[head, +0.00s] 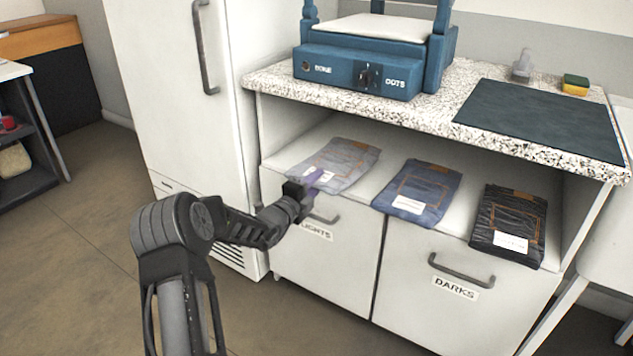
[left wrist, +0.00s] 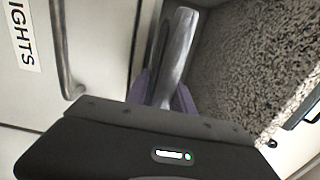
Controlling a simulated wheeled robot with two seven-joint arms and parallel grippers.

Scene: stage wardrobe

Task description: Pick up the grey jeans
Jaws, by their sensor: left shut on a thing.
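The folded grey jeans (head: 340,164) lie on the open shelf under the counter, leftmost of three folded pairs. My left gripper (head: 313,180) is at their front left corner, with its purple fingers shut on the front edge. In the left wrist view the grey jeans (left wrist: 176,48) stand edge-on between the purple fingers of my left gripper (left wrist: 166,98). The jeans still appear to be on the shelf; I cannot tell whether they are lifted at all. My right gripper is not in view.
Blue jeans (head: 418,192) and black jeans (head: 509,224) lie to the right on the same shelf. The speckled countertop (head: 440,110) overhangs them. Below are doors with handles, labelled LIGHTS (head: 316,232) and DARKS (head: 456,288). A white fridge (head: 185,110) stands close on the left.

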